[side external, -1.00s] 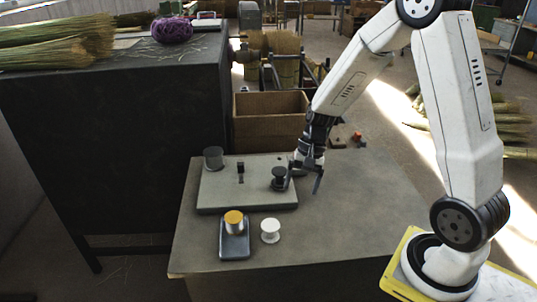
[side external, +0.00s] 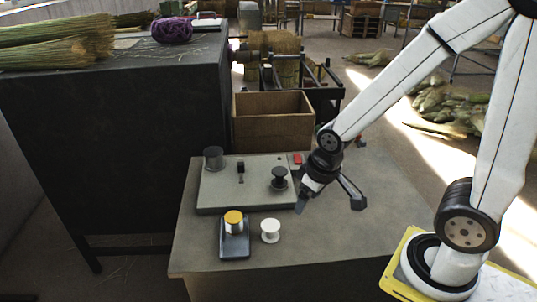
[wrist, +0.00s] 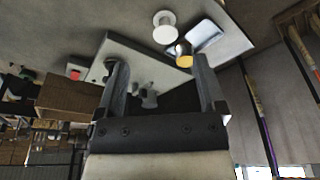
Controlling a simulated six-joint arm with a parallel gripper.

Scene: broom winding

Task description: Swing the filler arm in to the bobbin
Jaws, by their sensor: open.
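A pale plate (side external: 222,190) lies on the table. It carries a grey cylinder (side external: 213,158) at the back left, a small black upright piece (side external: 241,170) in the middle and a dark flanged spool (side external: 279,178) at the right. I cannot tell for sure which piece is the filler arm; the small black upright may be it. A white flanged bobbin (side external: 270,230) stands apart in front of the plate; it also shows in the wrist view (wrist: 164,27). My gripper (side external: 330,198) is open and empty, above the table just right of the plate.
A yellow-topped spool (side external: 234,222) stands on a small grey-blue tray (side external: 234,250) left of the white bobbin. A red button (side external: 297,159) is at the plate's back right. The table's right side is clear.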

